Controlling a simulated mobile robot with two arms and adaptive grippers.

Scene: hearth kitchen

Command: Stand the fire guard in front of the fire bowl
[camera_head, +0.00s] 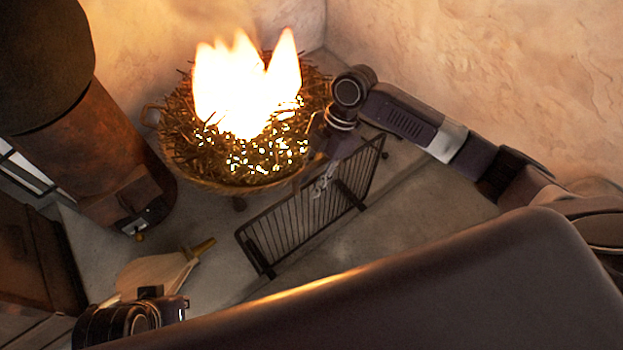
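The fire guard (291,222), a black barred panel with crosswise feet, stands slantwise on the floor in front of and to the lower right of the fire bowl (200,180). It looks upright from this high view. The bowl is filled with twigs and burning with tall flames. My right gripper (320,187) reaches down from the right arm to the guard's top rail, its pale fingers overlapping the bars near the middle. Whether they are closed on the rail is too small to tell. My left gripper (165,304) is low at the left, away from the guard; its fingers are not clear.
A rusty stove-like cylinder (95,150) stands left of the bowl. Bellows (155,272) lie on the floor at the lower left. Walls close in behind and at right. The floor (395,225) right of the guard is clear. My own body covers the bottom.

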